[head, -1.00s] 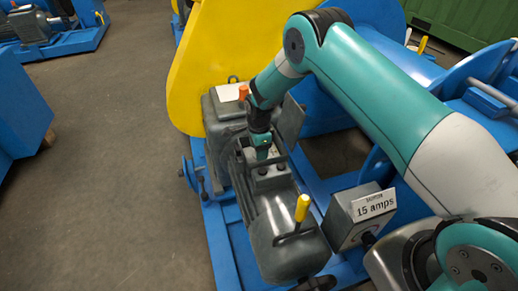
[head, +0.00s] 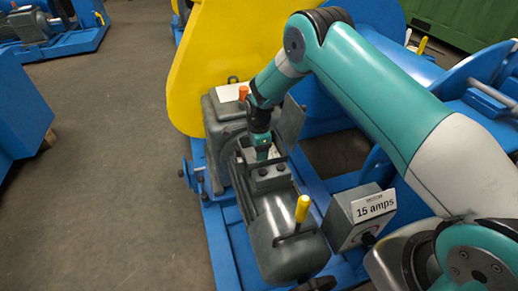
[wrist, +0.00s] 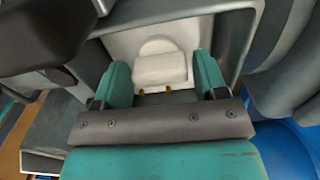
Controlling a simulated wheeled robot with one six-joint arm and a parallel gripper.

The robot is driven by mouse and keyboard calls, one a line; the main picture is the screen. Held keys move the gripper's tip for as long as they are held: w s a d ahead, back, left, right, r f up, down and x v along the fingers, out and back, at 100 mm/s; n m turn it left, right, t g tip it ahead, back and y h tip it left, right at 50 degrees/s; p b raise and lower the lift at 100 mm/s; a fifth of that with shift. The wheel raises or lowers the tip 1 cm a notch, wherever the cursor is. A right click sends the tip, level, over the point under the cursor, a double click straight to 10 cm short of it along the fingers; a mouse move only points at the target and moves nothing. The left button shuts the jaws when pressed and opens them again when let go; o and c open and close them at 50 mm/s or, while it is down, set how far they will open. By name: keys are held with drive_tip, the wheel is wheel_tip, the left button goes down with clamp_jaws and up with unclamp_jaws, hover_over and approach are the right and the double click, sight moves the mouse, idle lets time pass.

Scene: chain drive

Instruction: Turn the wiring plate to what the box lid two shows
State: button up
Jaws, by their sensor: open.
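My gripper (head: 262,152) points down into the open grey terminal box (head: 270,178) on top of the motor. In the wrist view my gripper (wrist: 160,68) is open, with one teal finger on each side of a pale block with a rounded back, which appears to be the wiring plate (wrist: 160,66). I cannot tell whether the fingers touch it. The plate sits inside the grey box, and my gripper hides it in the head view. A grey lid (head: 292,118) stands up behind the box; its markings are not readable from here.
A yellow guard (head: 200,60) rises behind the motor. A yellow-handled lever (head: 302,208) stands on the motor's near end. The floor at left (head: 110,190) is clear.

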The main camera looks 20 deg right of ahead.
wheel_tip(320, 180, up, 17)
drive_tip(key=p, duration=0.1)
drive_tip(key=shift+p, duration=0.3)
drive_tip(key=shift+r, duration=0.1)
